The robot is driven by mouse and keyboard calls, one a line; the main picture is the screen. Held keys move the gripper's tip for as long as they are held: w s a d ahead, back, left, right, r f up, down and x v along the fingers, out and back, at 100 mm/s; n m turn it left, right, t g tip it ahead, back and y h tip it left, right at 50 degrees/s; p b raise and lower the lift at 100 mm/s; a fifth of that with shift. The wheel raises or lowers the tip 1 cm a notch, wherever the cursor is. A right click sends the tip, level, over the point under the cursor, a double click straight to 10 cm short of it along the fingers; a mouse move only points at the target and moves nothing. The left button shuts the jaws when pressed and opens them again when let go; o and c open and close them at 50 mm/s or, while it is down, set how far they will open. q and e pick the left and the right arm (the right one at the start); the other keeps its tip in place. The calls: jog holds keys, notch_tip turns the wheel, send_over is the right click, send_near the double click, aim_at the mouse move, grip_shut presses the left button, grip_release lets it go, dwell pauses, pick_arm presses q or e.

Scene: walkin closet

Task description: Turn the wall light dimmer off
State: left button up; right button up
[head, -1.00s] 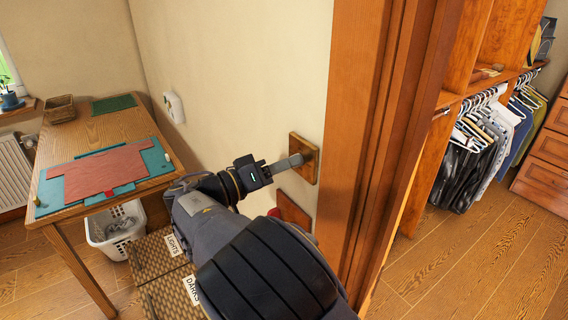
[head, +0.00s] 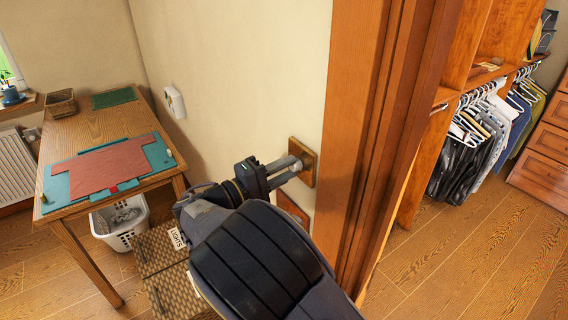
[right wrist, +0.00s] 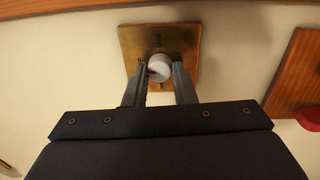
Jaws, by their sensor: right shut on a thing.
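The wall light dimmer is a brass plate (head: 309,165) on the cream wall beside the wooden door frame. In the right wrist view the plate (right wrist: 188,48) carries a round white knob (right wrist: 159,67). My right gripper (head: 297,164) reaches the dimmer from the left. In the right wrist view its fingers (right wrist: 160,74) are on either side of the knob and shut on it. In the head view the knob is hidden by the fingers. My left gripper is not in view.
The door frame (head: 362,130) rises just right of the dimmer. Below the dimmer is a wooden wall plate (head: 293,209); it also shows in the right wrist view (right wrist: 297,75). A table (head: 118,122) stands at left, with woven hampers (head: 160,250) near my arm. Floor beyond the frame is clear.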

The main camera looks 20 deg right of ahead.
jog(key=shift+n+p, duration=0.3)
jog(key=shift+n, duration=0.4)
jog(key=o, duration=1)
jog(key=shift+a, duration=0.1)
jog(key=shift+s+a+f, duration=0.15)
jog(key=shift+a, duration=0.2)
jog(key=b+v, duration=0.2)
jog(key=v, duration=0.5)
